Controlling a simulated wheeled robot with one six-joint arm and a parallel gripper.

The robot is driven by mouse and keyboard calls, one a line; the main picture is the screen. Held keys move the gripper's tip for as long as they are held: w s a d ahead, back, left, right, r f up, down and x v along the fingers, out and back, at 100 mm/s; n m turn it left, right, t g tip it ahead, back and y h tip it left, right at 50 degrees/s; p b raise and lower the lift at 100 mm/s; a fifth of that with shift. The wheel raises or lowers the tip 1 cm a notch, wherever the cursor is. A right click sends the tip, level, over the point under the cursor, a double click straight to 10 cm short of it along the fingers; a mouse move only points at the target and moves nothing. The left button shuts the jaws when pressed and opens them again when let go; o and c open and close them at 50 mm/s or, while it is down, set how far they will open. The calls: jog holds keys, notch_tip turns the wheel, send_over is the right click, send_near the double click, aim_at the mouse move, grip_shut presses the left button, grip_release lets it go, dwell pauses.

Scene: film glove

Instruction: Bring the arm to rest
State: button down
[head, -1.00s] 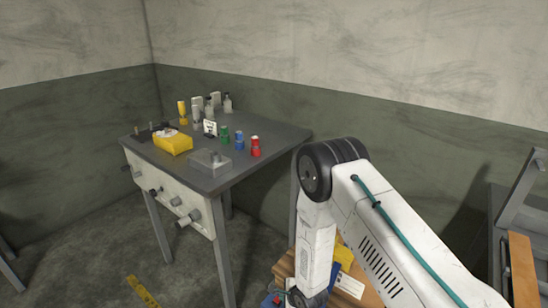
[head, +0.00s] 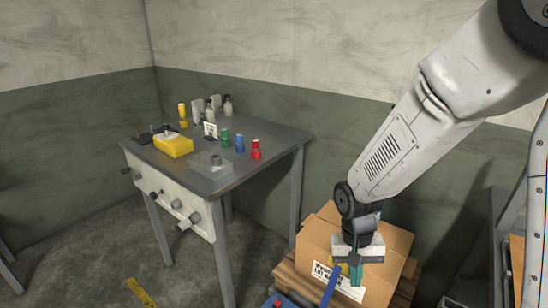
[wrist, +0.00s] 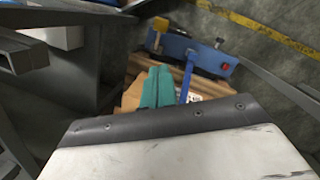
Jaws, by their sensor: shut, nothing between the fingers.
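My gripper (head: 356,272) hangs pointing down in front of an open cardboard box at the lower right of the head view. In the wrist view its teal fingers (wrist: 157,87) are together with nothing between them. My white arm reaches down to it from the upper right of the head view.
The cardboard box (head: 384,285) with a white label stands on a wooden pallet (head: 290,278). A blue device (wrist: 200,52) with a red switch is close by. A grey table (head: 262,132) holds a yellow container (head: 173,147), several small bottles and coloured cylinders.

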jog(key=s+d+r+t, duration=0.1)
jog(key=s+d+r, duration=0.2)
jog(key=s+r, duration=0.5)
jog(key=s+d+r+n+t+y, duration=0.1)
jog(key=s+d+r, duration=0.3)
jog(key=s+r, duration=0.5)
notch_tip(320, 180, up, 6)
jog(key=shift+d+n+t, duration=0.3)
jog(key=shift+t, duration=0.5)
jog(key=shift+s, duration=0.1)
